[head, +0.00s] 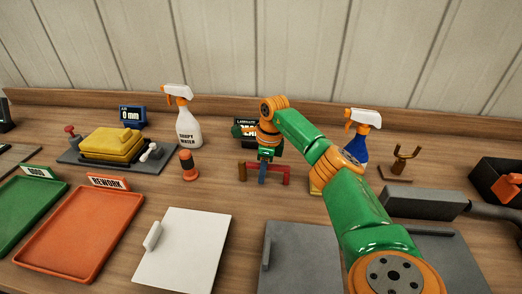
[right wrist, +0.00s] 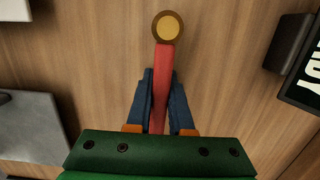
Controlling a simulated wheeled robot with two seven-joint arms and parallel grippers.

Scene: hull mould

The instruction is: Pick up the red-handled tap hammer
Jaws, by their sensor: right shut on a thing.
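The red-handled tap hammer (head: 283,170) is in the middle of the head view, behind the white board, with its brass-coloured head at the left end. My right gripper (head: 263,173) reaches down over it, with blue fingers across the handle. In the right wrist view, the red handle of the hammer (right wrist: 162,75) runs between the two fingers of the right gripper (right wrist: 162,85), and the round head sticks out beyond the fingertips. The gripper is shut on the handle. I cannot tell whether the hammer touches the table. My left gripper is not in view.
A soapy water bottle (head: 189,128) and an orange-based dark cylinder (head: 188,166) stand to the left. A blue spray bottle (head: 359,140) stands to the right, partly behind my arm. A white board (head: 185,255) and a grey plate (head: 295,250) lie in front.

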